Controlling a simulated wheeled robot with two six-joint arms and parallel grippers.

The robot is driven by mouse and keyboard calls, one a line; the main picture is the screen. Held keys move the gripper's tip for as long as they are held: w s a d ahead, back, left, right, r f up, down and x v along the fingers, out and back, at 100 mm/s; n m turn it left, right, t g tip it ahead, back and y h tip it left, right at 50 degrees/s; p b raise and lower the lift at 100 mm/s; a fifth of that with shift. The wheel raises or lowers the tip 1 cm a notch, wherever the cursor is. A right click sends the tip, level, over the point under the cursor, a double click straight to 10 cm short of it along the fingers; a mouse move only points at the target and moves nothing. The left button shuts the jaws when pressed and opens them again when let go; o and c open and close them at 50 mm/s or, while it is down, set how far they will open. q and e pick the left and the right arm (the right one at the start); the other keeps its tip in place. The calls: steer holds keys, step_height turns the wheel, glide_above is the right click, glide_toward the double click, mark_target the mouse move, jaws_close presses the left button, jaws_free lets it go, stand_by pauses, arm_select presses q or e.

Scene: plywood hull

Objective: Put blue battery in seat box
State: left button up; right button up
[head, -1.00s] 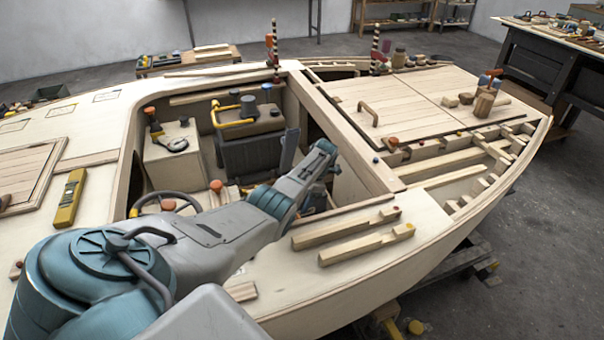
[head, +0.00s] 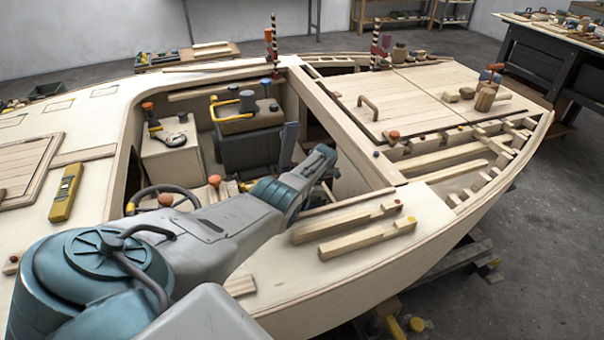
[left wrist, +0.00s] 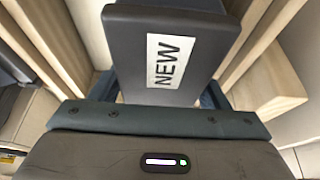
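A dark slate-blue block with a white NEW label, which I take to be the blue battery (left wrist: 184,30), fills the middle of the left wrist view. My left gripper (left wrist: 160,92) has a finger on each side of it and appears closed on it. My right gripper is not in view.
Pale wooden ribs (left wrist: 262,97) stand close beside the battery in the left wrist view. The cockpit also holds a steering wheel (head: 150,196) and a pale cabinet (head: 172,160). Two wooden strips (head: 366,241) lie on the near side deck. A yellow level (head: 66,192) lies left.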

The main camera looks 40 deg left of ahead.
arm_select(q)
steer(key=shift+o, duration=0.7)
steer(key=shift+r, duration=0.1)
steer(key=shift+w+r, duration=0.15)
steer(key=shift+r, duration=0.15)
steer(key=p+v, duration=0.1)
steer(key=v, duration=0.5)
steer(key=shift+d+r, duration=0.1)
steer(key=shift+d, duration=0.05)
steer(key=shift+w+r, duration=0.15)
steer(key=shift+r, duration=0.15)
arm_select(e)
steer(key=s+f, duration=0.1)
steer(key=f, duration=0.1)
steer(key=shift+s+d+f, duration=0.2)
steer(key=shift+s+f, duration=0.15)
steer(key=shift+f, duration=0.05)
arm_select(q)
steer(key=shift+d, duration=0.1)
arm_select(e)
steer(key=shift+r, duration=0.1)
